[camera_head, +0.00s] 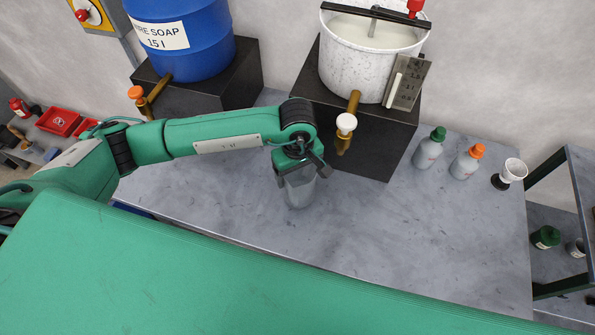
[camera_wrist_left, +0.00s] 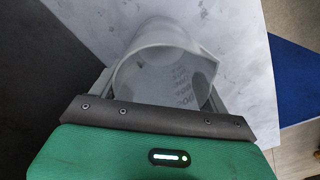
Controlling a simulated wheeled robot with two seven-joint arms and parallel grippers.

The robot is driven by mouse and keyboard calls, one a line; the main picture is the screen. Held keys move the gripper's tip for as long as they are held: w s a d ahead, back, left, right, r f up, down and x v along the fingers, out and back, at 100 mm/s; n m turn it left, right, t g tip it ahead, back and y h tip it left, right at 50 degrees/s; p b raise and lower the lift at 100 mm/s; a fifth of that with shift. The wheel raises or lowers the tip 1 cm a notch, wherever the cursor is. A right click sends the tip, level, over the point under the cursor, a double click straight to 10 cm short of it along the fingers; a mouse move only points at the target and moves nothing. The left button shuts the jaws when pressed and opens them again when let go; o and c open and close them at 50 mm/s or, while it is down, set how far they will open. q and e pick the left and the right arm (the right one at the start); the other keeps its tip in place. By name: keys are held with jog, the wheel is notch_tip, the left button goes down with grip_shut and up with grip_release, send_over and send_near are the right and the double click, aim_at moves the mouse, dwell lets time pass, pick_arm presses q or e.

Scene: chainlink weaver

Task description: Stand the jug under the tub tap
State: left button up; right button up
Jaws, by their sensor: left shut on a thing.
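The jug (camera_head: 298,195) is grey, translucent and upright at the worktop, in front of the tub's black stand. My left gripper (camera_head: 300,176) is shut on the jug near its top. In the left wrist view the jug (camera_wrist_left: 165,62) sits between the fingers, with its open mouth, spout and measuring marks showing. The white tub (camera_head: 350,65) stands on the black block. Its brass tap (camera_head: 346,140) with a white knob is to the right of and behind the jug, and the jug is not beneath it. Whether the jug's base touches the worktop is unclear. My right gripper is out of view.
A blue soap barrel (camera_head: 185,45) on a black block has its own tap (camera_head: 150,98) at left. The worktop (camera_head: 400,240) is clear in front.

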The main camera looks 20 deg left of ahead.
pick_arm(q)
jog(key=shift+f, duration=1)
jog(key=o, duration=1.1)
jog(key=shift+r, duration=0.1)
jog(key=shift+c, duration=0.2)
